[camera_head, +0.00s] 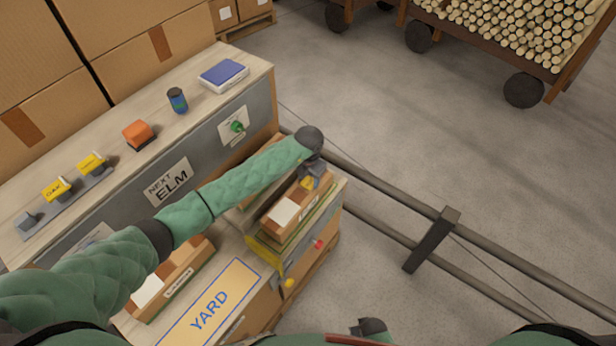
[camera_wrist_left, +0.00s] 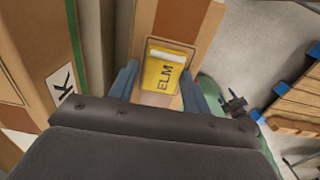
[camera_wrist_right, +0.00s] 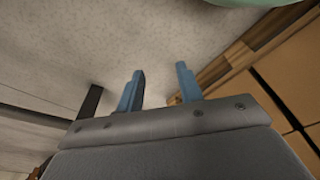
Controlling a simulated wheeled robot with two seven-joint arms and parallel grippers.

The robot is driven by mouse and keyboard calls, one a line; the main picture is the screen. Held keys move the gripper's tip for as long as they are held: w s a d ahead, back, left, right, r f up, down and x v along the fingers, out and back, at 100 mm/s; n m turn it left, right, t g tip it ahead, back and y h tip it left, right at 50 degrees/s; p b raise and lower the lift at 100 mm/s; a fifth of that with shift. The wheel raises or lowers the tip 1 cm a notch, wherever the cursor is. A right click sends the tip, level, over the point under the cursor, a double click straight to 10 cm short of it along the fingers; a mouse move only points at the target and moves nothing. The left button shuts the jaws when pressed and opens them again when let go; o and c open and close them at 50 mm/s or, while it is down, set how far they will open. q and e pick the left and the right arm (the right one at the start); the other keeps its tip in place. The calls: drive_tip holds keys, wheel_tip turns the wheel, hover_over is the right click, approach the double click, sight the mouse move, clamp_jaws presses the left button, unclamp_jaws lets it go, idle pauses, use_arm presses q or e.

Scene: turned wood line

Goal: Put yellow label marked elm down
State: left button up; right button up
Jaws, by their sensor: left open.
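The yellow label marked ELM (camera_wrist_left: 162,76) lies in a shallow outlined frame on the brown top of a box (camera_wrist_left: 197,22) in the left wrist view. In the head view the label (camera_head: 307,183) shows as a small yellow patch at the far end of that box (camera_head: 297,212). My left gripper (camera_wrist_left: 160,84) is open, with one finger on each side of the label. Whether the fingers touch it cannot be told. My right gripper (camera_wrist_right: 160,78) is open and empty over the grey floor.
The bench (camera_head: 80,150) holds yellow labels on a rack (camera_head: 75,205), an orange block (camera_head: 138,134), a dark can (camera_head: 177,99) and a blue-topped pad (camera_head: 223,75). A NEXT ELM sign (camera_head: 168,182) is on its front. A YARD board (camera_head: 210,308) lies near. Rails (camera_head: 400,200) cross the floor.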

sight(309, 182)
use_arm(q)
drive_tip(key=shift+s+d+f, duration=0.25)
drive_tip(key=shift+s+f, duration=0.1)
drive_tip(key=shift+s, duration=0.05)
drive_tip(key=shift+r, duration=0.3)
drive_tip(key=r, duration=0.2)
drive_tip(key=shift+w+r, duration=0.25)
drive_tip(key=shift+r, duration=0.05)
wheel_tip(309, 182, up, 2)
drive_tip(key=shift+r+b, duration=0.1)
drive_tip(key=shift+b, duration=0.45)
wheel_tip(309, 182, up, 7)
drive_tip(key=b, duration=0.1)
drive_tip(key=shift+b, duration=0.4)
use_arm(e)
wheel_tip(309, 182, up, 7)
drive_tip(key=a, duration=0.1)
drive_tip(key=shift+w+a+f+g, duration=0.15)
drive_tip(key=shift+w+a+g, duration=0.1)
drive_tip(key=shift+a+g, duration=0.15)
